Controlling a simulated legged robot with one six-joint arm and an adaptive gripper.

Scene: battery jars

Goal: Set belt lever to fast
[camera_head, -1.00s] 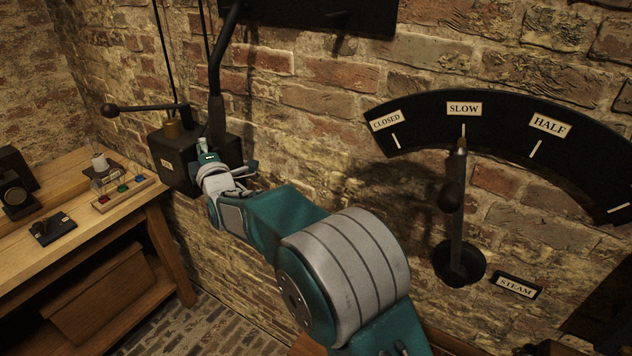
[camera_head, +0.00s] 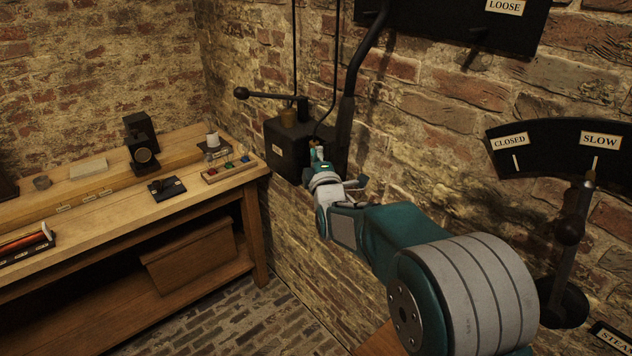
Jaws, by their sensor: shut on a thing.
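A long, bent black bar, which I take for the belt lever (camera_head: 352,80), hangs from in front of a black plate (camera_head: 455,22) at the top. The plate carries a label reading LOOSE at its right; its upper part is cut off. No FAST label is in view. The bar's thicker lower end comes down to my gripper (camera_head: 336,172), in front of a dark wall box. My gripper appears shut around that lower end; the fingers partly hide the contact.
The dark box (camera_head: 285,160) on the wall has a ball-ended arm (camera_head: 270,95). A wooden bench (camera_head: 110,215) with small items stands at left. At right, a steam lever (camera_head: 575,225) stands near SLOW on a black dial (camera_head: 545,135), close to my arm.

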